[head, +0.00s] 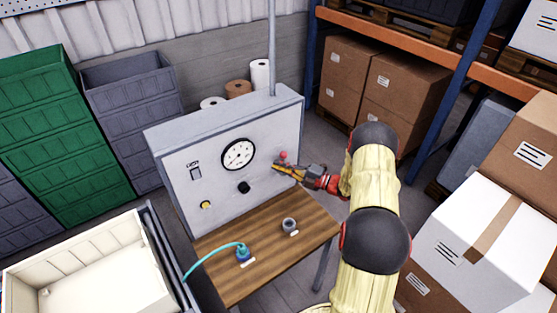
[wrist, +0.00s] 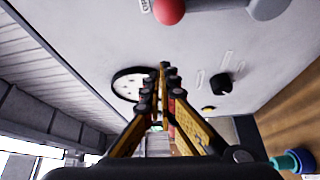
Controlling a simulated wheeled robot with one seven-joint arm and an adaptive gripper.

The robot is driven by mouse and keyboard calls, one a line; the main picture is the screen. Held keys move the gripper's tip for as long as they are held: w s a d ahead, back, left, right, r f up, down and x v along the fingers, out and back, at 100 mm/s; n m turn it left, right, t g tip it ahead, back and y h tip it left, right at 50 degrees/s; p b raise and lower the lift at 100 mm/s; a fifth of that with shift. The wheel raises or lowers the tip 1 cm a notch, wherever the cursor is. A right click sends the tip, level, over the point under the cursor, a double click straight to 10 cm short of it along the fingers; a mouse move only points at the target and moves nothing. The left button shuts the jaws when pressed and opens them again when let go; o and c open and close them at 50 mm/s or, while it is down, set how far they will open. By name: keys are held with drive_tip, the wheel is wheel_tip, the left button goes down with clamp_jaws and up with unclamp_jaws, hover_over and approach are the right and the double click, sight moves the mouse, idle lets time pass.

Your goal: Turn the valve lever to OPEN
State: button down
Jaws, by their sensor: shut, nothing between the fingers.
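The valve lever shows as a red ball (head: 283,156) on the right part of the grey panel, just above my gripper's fingers (head: 276,166). In the wrist view, the red ball (wrist: 169,10) is at the top edge, with a grey rounded part (wrist: 262,8) to its right; the rest of the lever is cut off. My gripper (wrist: 165,68) is shut and empty, its yellow fingers together in front of the panel. The ball appears apart from the fingertips in the wrist view. I cannot read any OPEN mark.
The panel carries a round gauge (head: 238,154), a black knob (head: 243,187), a yellow button (head: 206,204) and a switch (head: 195,173). On the wooden shelf below are a blue connector with a hose (head: 242,254) and a grey socket (head: 289,224). Cardboard boxes (head: 480,235) stand at the right.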

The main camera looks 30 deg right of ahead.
drive_tip(key=v, duration=0.9)
drive_tip(key=shift+f+b, duration=0.3)
drive_tip(key=shift+f, duration=0.05)
drive_tip(key=shift+w, duration=0.1)
drive_tip(key=shift+d, duration=0.1)
